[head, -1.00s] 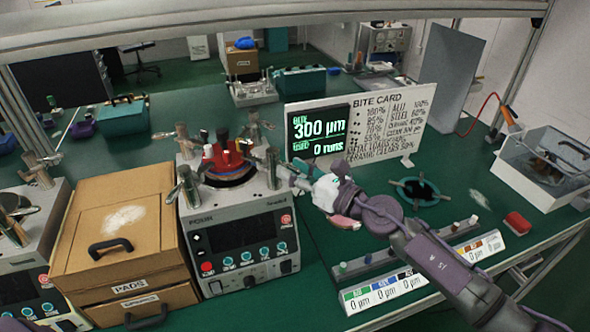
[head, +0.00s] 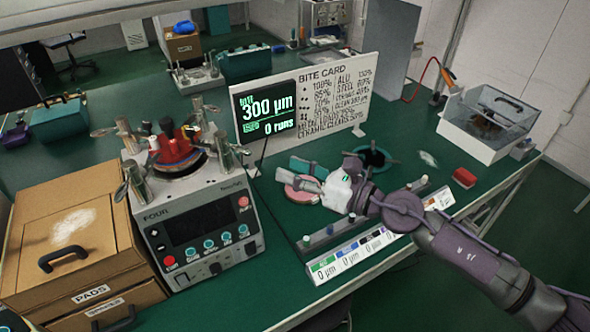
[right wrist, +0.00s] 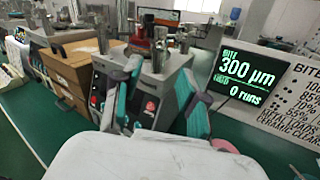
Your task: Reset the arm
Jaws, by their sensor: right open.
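My right gripper (head: 289,171) is open and empty above the green bench, to the right of the lapping machine (head: 199,223). One finger shows teal and the other grey, with a gap between them. In the right wrist view the two teal-sided fingers (right wrist: 160,75) stand apart, with the machine (right wrist: 150,85) beyond them. A pink round piece (head: 303,196) lies beneath the gripper and is partly hidden by it. My left gripper is not in view.
A bite card (head: 340,95) and display (head: 266,108) stand behind the gripper. A labelled rack (head: 345,255) lies in front, a red block (head: 464,178) and clear box (head: 490,125) at right. A pads box (head: 75,235) stands left of the machine.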

